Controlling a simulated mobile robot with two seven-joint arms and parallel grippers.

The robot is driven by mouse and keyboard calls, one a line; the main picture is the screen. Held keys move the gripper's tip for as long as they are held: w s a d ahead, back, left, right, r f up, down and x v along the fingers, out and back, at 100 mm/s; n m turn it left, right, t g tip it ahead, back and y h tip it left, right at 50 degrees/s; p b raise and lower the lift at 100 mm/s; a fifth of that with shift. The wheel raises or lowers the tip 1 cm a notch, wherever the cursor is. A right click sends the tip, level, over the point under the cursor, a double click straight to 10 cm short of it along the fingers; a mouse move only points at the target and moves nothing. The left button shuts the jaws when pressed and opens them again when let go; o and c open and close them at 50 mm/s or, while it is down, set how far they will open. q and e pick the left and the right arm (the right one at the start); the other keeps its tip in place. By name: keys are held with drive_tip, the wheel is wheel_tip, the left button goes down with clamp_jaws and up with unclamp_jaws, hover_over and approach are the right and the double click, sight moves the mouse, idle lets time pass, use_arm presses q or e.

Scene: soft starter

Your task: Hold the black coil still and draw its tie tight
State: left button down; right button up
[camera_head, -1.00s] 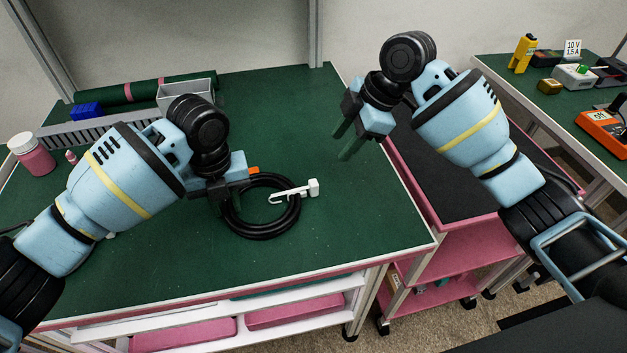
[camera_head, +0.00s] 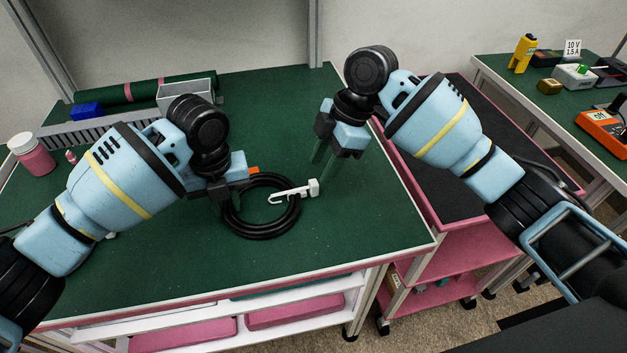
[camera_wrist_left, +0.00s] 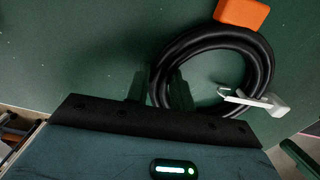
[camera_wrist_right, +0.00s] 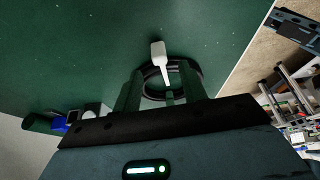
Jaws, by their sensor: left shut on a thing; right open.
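The black coil (camera_head: 290,222) lies on the green mat, and it also shows in the left wrist view (camera_wrist_left: 262,62) and the right wrist view (camera_wrist_right: 201,82). A white tie (camera_head: 300,190) sits across its right side, its block-like head outside the ring; it also shows in the left wrist view (camera_wrist_left: 272,104) and right wrist view (camera_wrist_right: 158,52). My left gripper (camera_head: 226,205) is shut on the coil's left side; its fingers straddle the cable in the left wrist view (camera_wrist_left: 158,88). My right gripper (camera_head: 325,155) is open and empty, above the mat, behind and right of the tie.
An orange piece (camera_wrist_left: 241,12) touches the coil's far side. A grey bin (camera_head: 187,90), a blue block (camera_head: 87,110) and a pink jar (camera_head: 33,155) stand at the back left. The mat in front of and right of the coil is clear. A black-topped cart (camera_head: 440,180) stands at right.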

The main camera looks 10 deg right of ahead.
sight(314, 182)
drive_tip(key=x, duration=0.5)
drive_tip(key=shift+a+f, duration=0.1)
drive_tip(key=shift+f, duration=0.2)
clamp_jaws()
